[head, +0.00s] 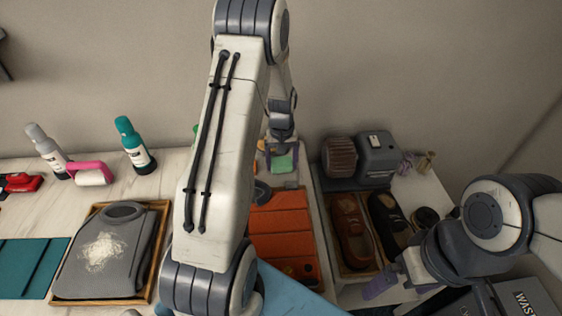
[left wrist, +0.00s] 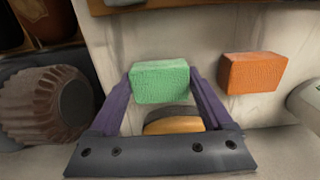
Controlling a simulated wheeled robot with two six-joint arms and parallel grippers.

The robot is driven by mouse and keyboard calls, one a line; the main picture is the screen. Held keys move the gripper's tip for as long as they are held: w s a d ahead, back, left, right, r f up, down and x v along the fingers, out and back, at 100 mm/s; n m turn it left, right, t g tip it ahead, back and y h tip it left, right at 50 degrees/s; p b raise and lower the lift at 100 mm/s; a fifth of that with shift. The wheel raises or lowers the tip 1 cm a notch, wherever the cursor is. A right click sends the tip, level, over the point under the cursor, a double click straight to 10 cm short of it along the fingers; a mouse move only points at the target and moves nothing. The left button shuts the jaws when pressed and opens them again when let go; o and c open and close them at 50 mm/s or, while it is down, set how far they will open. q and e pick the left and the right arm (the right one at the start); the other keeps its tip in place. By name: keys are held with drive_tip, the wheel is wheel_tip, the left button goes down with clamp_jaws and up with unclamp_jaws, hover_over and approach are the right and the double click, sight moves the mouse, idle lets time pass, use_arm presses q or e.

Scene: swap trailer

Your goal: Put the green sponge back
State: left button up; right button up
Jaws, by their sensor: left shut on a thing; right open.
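The green sponge (head: 282,164) is between the fingertips of my left gripper (head: 280,148), near the back right of the marble-topped table. In the left wrist view my left gripper (left wrist: 160,88) has its two purple fingers shut on the sides of the green sponge (left wrist: 160,80). I cannot tell whether the sponge's underside touches the surface. An orange sponge (left wrist: 253,73) stands apart to its right in that view. My right gripper (head: 388,284) is open at the lower right, low in front of the shoe tray; its fingers are partly cut from clear view.
A dark machine with a brown ribbed roller (head: 341,157) stands to the right. An orange panel (head: 281,222) lies below the sponge. A wooden tray with shoes (head: 352,230) sits right.

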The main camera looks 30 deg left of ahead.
sight(281, 163)
use_arm(q)
drive_tip(key=shift+f, duration=0.15)
drive_tip(key=o, duration=1.1)
wheel_tip(281, 163, up, 12)
drive_tip(key=shift+r+b, duration=0.2)
drive_tip(key=shift+b, duration=0.5)
drive_tip(key=shift+s, duration=0.15)
